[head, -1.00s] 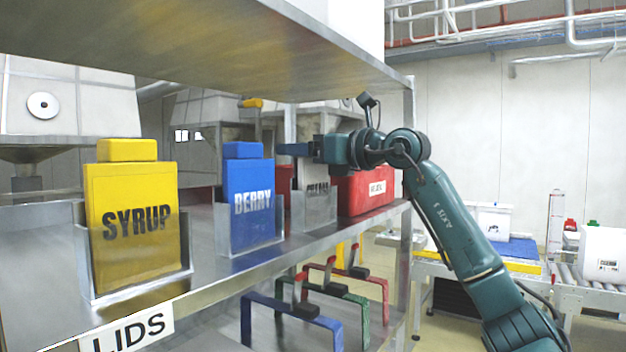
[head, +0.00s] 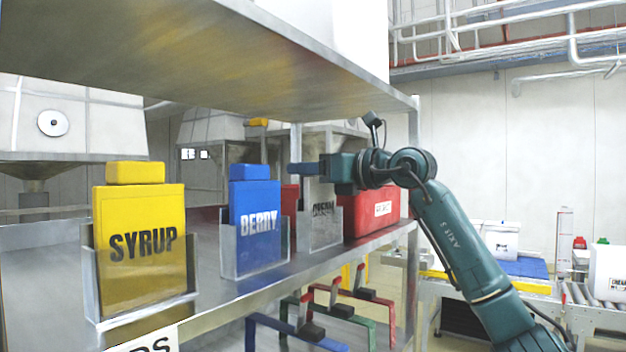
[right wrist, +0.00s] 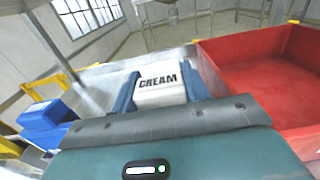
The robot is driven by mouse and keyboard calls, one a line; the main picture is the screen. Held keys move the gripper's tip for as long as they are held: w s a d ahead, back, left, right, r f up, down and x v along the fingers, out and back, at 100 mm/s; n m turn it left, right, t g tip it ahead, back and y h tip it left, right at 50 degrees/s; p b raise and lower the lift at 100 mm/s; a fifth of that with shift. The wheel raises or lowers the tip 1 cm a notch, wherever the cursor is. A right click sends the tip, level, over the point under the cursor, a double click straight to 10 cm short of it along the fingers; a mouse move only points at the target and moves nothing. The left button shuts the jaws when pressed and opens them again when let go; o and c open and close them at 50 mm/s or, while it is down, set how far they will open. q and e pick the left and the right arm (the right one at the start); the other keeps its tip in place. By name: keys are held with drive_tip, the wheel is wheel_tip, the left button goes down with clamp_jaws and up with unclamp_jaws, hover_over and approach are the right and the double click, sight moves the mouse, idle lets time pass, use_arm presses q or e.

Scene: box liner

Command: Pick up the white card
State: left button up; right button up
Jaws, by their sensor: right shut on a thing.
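The white card (head: 321,208), marked CREAM, stands upright in a clear-looking holder on the metal shelf, between the blue BERRY card (head: 254,206) and a red bin. My right gripper (head: 308,169) is at its top edge. In the right wrist view, the white card (right wrist: 160,85) lies between the two blue fingers of my right gripper (right wrist: 158,92), which is shut on it. The lower part of the card is behind the holder front in the head view. My left gripper is in neither view.
The yellow SYRUP card (head: 140,245) stands in its holder at the left. The red bin (head: 372,212) is close on the right of the white card. An upper shelf (head: 220,50) hangs above. Colored handles (head: 340,310) stand on the level below.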

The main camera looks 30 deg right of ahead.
wheel_tip(320, 180, up, 7)
drive_tip(key=shift+f, duration=0.2)
drive_tip(key=b+v, duration=0.4)
drive_tip(key=v, duration=1.4)
